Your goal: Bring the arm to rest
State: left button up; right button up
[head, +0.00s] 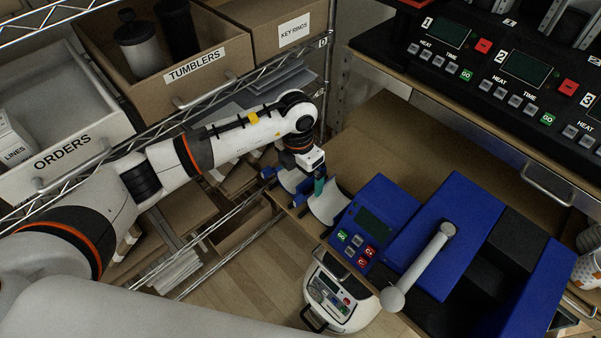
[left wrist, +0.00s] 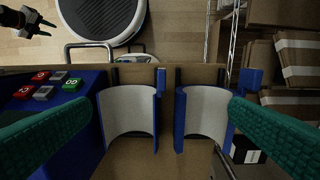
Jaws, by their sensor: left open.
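My left gripper (head: 318,186) hangs over the wooden bench at the open jaws of the blue mug press (head: 375,215). In the left wrist view its two green fingers (left wrist: 160,122) are wide apart, with nothing held between them. Two curved white pads (left wrist: 128,110) in blue holders stand between and beyond the fingers, and no mug is in them. In the head view a white pad (head: 328,205) shows just below the gripper. Part of what looks like my right gripper (left wrist: 38,24) shows small and dark at the wrist view's top left corner.
The press's handle (head: 425,265) rises to the right. A row of heat controls (head: 500,75) stands behind. Patterned cups (head: 587,268) are at the right edge. A wire rack with a TUMBLERS box (head: 195,70) and an ORDERS bin (head: 65,150) lies close beside my left arm.

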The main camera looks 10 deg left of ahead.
pick_arm(q)
jog(key=shift+r, duration=0.6)
